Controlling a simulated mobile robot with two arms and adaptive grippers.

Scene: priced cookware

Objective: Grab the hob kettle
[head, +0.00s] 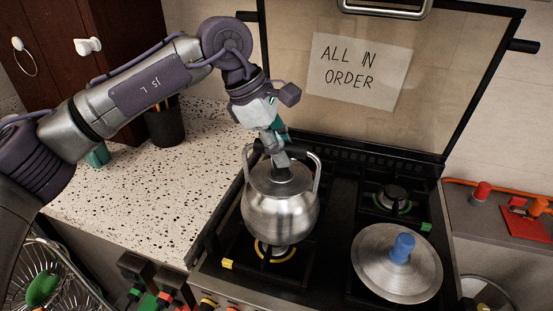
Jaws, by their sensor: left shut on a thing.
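The hob kettle (280,218) is a round brushed-steel pot with a raised handle, upright over the front left burner of the stove. My left gripper (283,160) reaches down from above and is shut on the kettle at its top, by the handle and lid knob. The fingertips are partly hidden, so the exact grip point is hard to tell. I cannot tell if the kettle touches the grate. My right gripper is not in view.
A steel lid (385,272) with a blue knob covers the front right of the stove (335,225). The back right burner (391,197) is bare. A raised glass cover (450,60) with a paper note stands behind. A speckled counter (150,205) lies left, holding a dark container (165,125).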

